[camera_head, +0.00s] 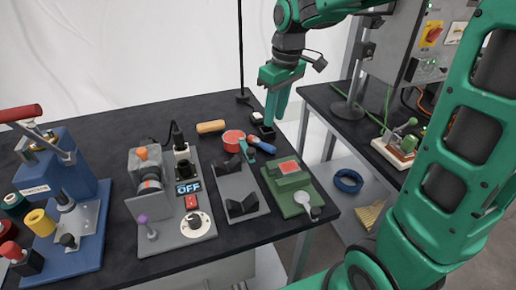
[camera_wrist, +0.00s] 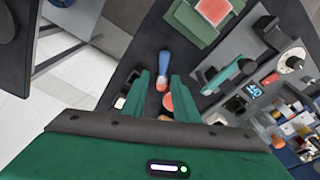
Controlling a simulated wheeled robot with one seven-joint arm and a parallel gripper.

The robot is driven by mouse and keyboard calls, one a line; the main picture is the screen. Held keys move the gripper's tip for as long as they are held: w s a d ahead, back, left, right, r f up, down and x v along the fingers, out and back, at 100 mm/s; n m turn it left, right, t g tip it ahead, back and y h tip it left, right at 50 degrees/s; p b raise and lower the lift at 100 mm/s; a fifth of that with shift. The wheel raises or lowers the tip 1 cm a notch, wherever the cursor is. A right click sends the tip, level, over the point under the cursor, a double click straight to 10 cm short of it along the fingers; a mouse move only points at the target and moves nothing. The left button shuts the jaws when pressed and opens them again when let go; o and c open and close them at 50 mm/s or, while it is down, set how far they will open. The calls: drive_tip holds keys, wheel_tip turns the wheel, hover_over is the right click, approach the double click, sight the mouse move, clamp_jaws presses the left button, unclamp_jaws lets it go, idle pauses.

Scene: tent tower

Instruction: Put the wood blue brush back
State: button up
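A brush with a blue handle (camera_head: 263,146) lies on the dark table, beside a red-topped round tin (camera_head: 233,139). My gripper (camera_head: 272,115) is above the table's right end, pointing down. In the wrist view its green fingers are apart with nothing visibly clamped between them. Whether the fingers are level with the brush cannot be told.
Small dark holders (camera_head: 256,118) stand close to my gripper. A grey stand (camera_head: 238,190) with black V-blocks, a green block (camera_head: 293,178) and a wood-coloured cylinder (camera_head: 211,127) are nearby. A second bench (camera_head: 340,125) stands right, across a gap. The table's back left is clear.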

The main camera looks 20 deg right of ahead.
drive_tip(key=a, duration=0.1)
hover_over(265, 144)
drive_tip(key=shift+n, duration=0.4)
wheel_tip(265, 144, down, 6)
drive_tip(key=shift+r, duration=0.1)
drive_tip(key=shift+w+a+f, duration=0.1)
drive_tip(key=shift+w+f, duration=0.1)
drive_tip(key=shift+f, duration=0.6)
drive_tip(key=shift+w+a+f, duration=0.1)
drive_tip(key=shift+w+f, duration=0.1)
drive_tip(key=shift+f, duration=0.65)
drive_tip(key=shift+w+a+f, duration=0.1)
drive_tip(key=shift+w+f, duration=0.1)
drive_tip(key=shift+f, duration=0.6)
clamp_jaws()
